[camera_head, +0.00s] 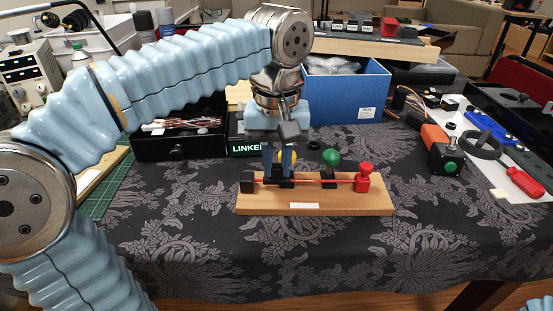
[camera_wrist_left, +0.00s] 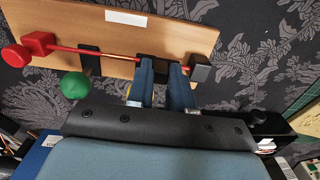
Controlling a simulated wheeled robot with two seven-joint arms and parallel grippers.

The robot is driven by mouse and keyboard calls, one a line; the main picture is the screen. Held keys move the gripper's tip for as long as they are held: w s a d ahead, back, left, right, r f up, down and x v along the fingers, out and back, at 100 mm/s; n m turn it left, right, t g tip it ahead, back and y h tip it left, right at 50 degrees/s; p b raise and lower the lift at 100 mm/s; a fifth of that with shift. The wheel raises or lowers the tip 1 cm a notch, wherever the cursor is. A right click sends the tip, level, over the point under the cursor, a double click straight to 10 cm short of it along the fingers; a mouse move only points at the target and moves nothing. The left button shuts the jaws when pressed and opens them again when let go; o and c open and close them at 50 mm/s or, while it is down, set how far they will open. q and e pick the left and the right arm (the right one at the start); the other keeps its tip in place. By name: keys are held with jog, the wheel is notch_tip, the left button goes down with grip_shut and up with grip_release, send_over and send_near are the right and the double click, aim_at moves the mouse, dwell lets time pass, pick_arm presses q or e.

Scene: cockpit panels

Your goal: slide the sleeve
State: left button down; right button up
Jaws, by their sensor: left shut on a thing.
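A wooden board (camera_head: 340,203) on the table carries a thin red rod (camera_head: 340,181) lying left to right. A black end block (camera_head: 247,183) stands at its left end and a red end block (camera_head: 363,179) at its right. A black sleeve sits on the rod near the black end block, best seen in the left wrist view (camera_wrist_left: 153,68). My left gripper (camera_head: 279,178) points down and is shut on the sleeve; its fingers partly hide it. A black post (camera_wrist_left: 90,62) stands between the sleeve and the red end block. My right gripper is not in view.
A green ball (camera_head: 331,157) stands just behind the rod, and a yellow ball is partly hidden behind my gripper. A blue box (camera_head: 345,95) and a dark cable box (camera_head: 180,145) stand behind. Tools lie at right. The patterned cloth in front is clear.

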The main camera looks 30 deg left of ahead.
aim_at(303, 190)
pick_arm(q)
jog(key=w+d+p, duration=0.1)
jog(key=d, duration=0.1)
jog(key=w+d, duration=0.1)
jog(key=shift+d+r+p, duration=0.15)
jog(key=shift+d+p, duration=0.2)
jog(key=shift+w+d, duration=0.2)
jog(key=shift+d, duration=0.1)
jog(key=c, duration=1)
grip_release()
notch_tip(303, 190, up, 14)
jog(key=p, duration=0.2)
jog(key=shift+f+p, duration=0.25)
jog(key=shift+p, duration=0.1)
